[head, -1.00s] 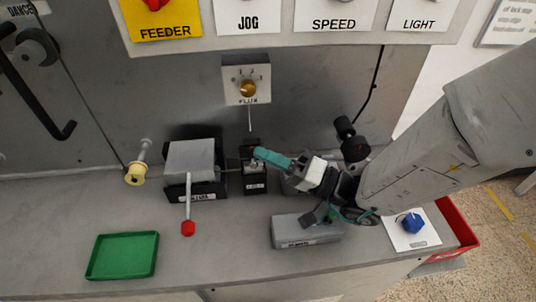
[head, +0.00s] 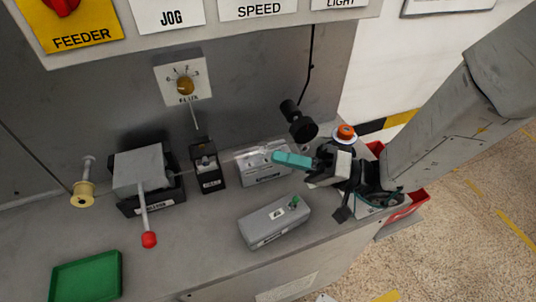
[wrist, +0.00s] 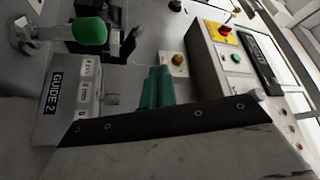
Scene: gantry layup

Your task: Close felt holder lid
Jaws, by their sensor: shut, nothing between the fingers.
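My gripper (head: 278,158) has teal fingers, shut and empty, pointing left over the right part of a low grey box (head: 250,173) with a pale top. In the wrist view the shut fingers (wrist: 158,75) show at the centre. To their left stands a small black holder (head: 207,176) with a front label, apart from the fingers. The labels are too small to read in the head view, so I cannot tell for sure which unit is the felt holder, nor how its lid stands.
A grey box with a green knob (head: 265,228) lies in front. A box with a red-knobbed lever (head: 140,172), a yellow spool (head: 83,193) and a green tray (head: 58,280) are left. A black cylinder (head: 302,127) juts out behind my gripper. Bare bench lies at front centre.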

